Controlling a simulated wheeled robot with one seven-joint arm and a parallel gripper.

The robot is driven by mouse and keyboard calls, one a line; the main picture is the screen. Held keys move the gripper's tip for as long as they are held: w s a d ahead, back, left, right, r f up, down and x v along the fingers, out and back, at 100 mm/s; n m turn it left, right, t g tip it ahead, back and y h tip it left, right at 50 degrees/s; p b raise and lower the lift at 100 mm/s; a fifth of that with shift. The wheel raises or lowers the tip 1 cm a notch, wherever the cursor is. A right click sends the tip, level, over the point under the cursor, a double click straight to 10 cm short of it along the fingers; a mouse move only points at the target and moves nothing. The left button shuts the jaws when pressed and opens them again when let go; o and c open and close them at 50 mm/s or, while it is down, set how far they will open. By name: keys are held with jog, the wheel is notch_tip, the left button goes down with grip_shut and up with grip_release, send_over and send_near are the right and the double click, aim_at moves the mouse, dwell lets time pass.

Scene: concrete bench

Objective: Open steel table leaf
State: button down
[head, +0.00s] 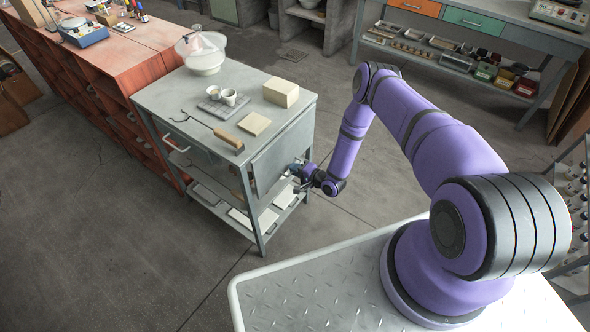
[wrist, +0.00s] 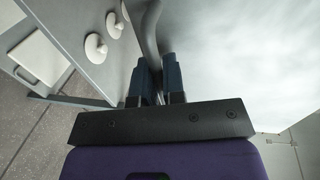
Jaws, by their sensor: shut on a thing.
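The grey steel table (head: 215,115) stands left of centre in the head view. Its leaf (head: 284,155) hangs down at the table's right end, close to upright. My gripper (head: 299,178) is low beside the leaf, at its lower part. In the wrist view my gripper (wrist: 158,80) has its two dark fingers shut on a grey bar-like edge or handle (wrist: 150,35). A broad pale grey surface, seemingly the leaf (wrist: 235,60), fills the right of that view. In the head view the gripped part is mostly hidden by my wrist.
On the table top are a beige block (head: 281,92), a flat tan block (head: 254,124), two cups (head: 229,97) and a long-handled tool (head: 228,138). Lower shelves hold white trays (head: 209,193). A red cabinet (head: 110,75) adjoins at left. Floor right of the leaf is clear.

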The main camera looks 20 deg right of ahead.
jog(key=shift+s+d, duration=0.1)
jog(key=shift+d, duration=0.05)
jog(key=s+d+r+g+h, duration=0.5)
jog(key=s+d+r+g, duration=0.2)
jog(key=s+r, duration=0.15)
jog(key=s+r+g+h, duration=0.1)
jog(key=r+g+h, duration=0.1)
jog(key=r, duration=0.5)
jog(key=s+d+r+g+h, duration=0.1)
jog(key=r+g, duration=0.3)
jog(key=r, duration=0.4)
jog(key=shift+s+d+r+h, duration=0.25)
jog(key=shift+s+h, duration=0.3)
jog(key=shift+h, duration=0.35)
jog(key=shift+w+r, duration=0.15)
jog(key=c, duration=1.2)
grip_release()
jog(key=shift+c, duration=0.2)
